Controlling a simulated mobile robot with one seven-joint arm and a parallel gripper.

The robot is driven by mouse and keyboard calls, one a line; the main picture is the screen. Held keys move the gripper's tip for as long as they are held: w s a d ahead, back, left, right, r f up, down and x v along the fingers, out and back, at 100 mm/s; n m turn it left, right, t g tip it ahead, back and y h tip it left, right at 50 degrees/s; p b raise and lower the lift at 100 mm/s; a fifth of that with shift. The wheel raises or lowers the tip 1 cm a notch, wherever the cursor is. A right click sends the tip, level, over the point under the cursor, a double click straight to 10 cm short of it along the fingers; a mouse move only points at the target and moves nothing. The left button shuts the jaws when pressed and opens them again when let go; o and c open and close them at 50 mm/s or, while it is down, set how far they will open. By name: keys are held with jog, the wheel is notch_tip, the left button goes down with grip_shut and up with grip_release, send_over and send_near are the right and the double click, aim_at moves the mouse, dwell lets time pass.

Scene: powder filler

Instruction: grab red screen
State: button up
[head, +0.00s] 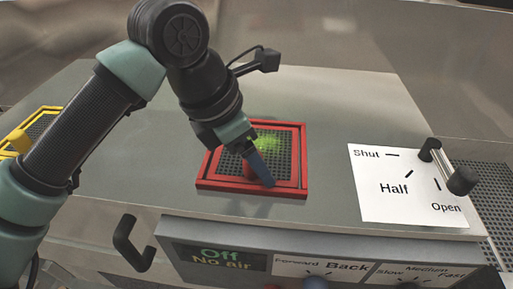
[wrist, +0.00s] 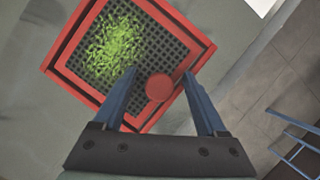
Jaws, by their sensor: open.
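The red screen (head: 303,160) is a square red frame with a dark mesh, lying flat on the grey machine top in the head view. Green powder (head: 267,141) lies on its mesh. A round red knob (wrist: 159,88) stands on the screen near one side in the wrist view. My gripper (head: 258,178) is over the screen's near part, with blue fingers pointing down. In the wrist view my gripper (wrist: 163,80) is open, its two fingers on either side of the knob with gaps to both. I cannot tell the exact height of the fingertips against the knob.
A yellow-framed screen (head: 40,118) is at the far left. A white card (head: 385,205) marked Shut, Half and Open, with a lever (head: 455,172), is at the right. A black handle (head: 130,245) and control panel (head: 220,258) are on the front. The machine top around the red screen is clear.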

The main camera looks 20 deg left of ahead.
grip_shut()
jog(key=shift+r, duration=0.1)
dwell(0.4)
